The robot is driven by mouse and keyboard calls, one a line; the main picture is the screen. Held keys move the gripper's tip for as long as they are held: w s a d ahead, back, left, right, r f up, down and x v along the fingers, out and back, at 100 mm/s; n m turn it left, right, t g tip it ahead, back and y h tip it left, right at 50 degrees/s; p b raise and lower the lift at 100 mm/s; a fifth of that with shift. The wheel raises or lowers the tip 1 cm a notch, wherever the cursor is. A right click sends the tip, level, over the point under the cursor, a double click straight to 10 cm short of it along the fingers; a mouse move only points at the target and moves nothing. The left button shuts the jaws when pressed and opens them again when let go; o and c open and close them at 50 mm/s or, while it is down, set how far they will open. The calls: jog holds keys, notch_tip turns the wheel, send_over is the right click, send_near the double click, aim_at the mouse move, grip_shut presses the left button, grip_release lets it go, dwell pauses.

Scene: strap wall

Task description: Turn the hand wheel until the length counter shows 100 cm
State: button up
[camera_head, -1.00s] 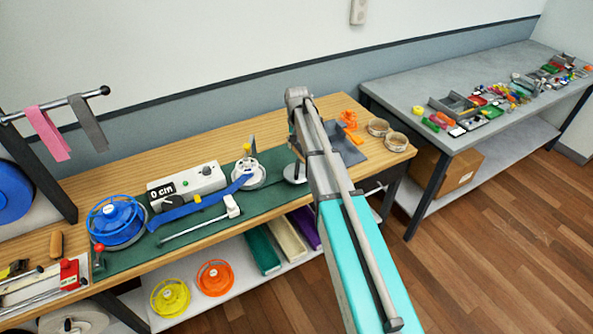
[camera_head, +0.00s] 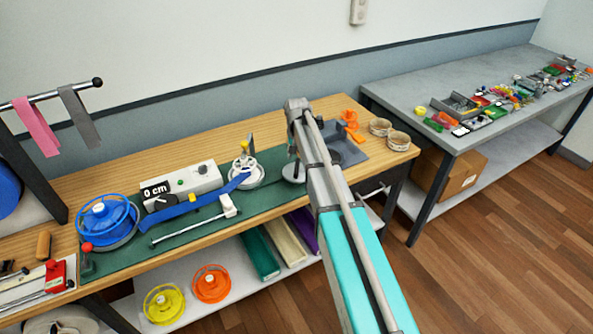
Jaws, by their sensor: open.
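The length counter (camera_head: 158,190) on the white box reads 0 cm. A white spoked wheel (camera_head: 246,172) with a yellow knob (camera_head: 244,145) stands at the right end of the box; it looks like the hand wheel. A blue strap (camera_head: 195,212) runs from near this wheel leftward along the green base. A blue spool (camera_head: 107,220) stands at the base's left end. My arm reaches in from the lower right, with its far joint above the bench right of the wheel. My gripper is not distinguishable; the arm seems to hide it.
A grey disc (camera_head: 294,172) stands between the wheel and my arm. A red-knobbed lever (camera_head: 87,248) stands front left. A grey table (camera_head: 440,90) with many small parts is at right.

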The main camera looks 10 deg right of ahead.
aim_at(297, 165)
jog(key=shift+f+b, duration=2.6)
jog(key=shift+f, duration=0.25)
grip_shut()
